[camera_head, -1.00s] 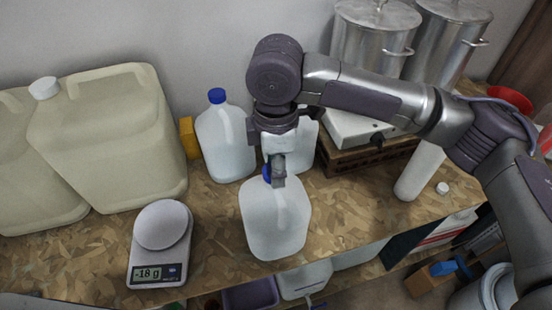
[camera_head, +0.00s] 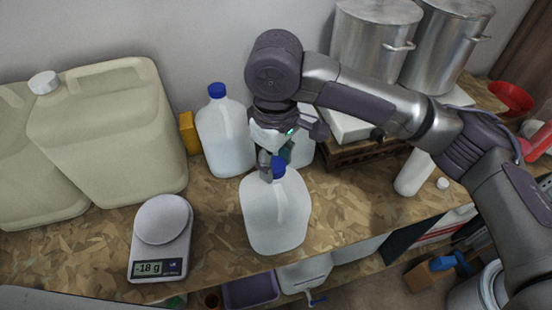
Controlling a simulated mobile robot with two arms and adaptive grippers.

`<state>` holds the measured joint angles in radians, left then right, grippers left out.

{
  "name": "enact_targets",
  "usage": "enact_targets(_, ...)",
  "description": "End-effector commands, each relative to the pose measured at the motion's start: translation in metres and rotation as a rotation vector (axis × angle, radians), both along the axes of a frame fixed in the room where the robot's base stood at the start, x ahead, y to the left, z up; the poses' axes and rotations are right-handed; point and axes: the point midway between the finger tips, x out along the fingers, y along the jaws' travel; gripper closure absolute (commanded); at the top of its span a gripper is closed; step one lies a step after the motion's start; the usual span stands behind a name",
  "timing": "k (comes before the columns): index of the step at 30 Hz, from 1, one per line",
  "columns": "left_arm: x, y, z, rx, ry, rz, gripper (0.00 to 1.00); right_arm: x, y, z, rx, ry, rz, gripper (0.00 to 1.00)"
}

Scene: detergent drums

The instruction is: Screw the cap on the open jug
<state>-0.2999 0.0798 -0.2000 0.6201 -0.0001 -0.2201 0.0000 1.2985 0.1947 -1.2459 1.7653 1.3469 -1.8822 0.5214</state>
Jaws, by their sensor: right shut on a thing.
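The jug (camera_head: 275,212) is translucent white and stands upright near the front edge of the wooden counter, in the middle of the head view. A blue cap (camera_head: 279,168) is at its mouth. My right gripper (camera_head: 272,168) points down over the jug's neck and is shut on the cap. The fingers and the neck overlap, so I cannot tell how far the cap sits on the thread. My left gripper is not in view.
A blue-capped jug (camera_head: 225,135) stands behind left, and another jug (camera_head: 303,140) is partly hidden behind my gripper. A scale (camera_head: 161,236) reading -18 g and a large beige canister (camera_head: 108,135) are on the left. A white bottle (camera_head: 414,172) stands to the right.

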Motion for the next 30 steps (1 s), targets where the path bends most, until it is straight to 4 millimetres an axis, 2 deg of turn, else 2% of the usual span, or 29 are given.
enact_targets(8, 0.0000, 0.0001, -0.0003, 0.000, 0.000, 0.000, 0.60, -0.0008, -0.0002, -0.0016, -0.002, 0.004, -0.021, 0.65)
enact_targets(18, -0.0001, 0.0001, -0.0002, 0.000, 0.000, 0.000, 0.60, -0.0021, 0.0017, -0.0018, -0.001, 0.004, -0.467, 0.65)
enact_targets(26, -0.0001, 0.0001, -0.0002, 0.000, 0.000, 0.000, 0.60, -0.0016, 0.0013, -0.0014, -0.002, 0.002, -0.501, 0.65)
enact_targets(27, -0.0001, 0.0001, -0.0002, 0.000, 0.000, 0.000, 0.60, -0.0016, 0.0013, -0.0014, -0.002, 0.002, -0.501, 0.49)
enact_targets(29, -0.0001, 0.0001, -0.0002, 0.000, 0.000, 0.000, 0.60, -0.0015, 0.0013, -0.0013, -0.002, 0.002, -0.500, 0.40)
enact_targets(30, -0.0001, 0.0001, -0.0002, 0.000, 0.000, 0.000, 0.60, -0.0015, 0.0014, -0.0012, -0.002, 0.002, -0.500, 0.40)
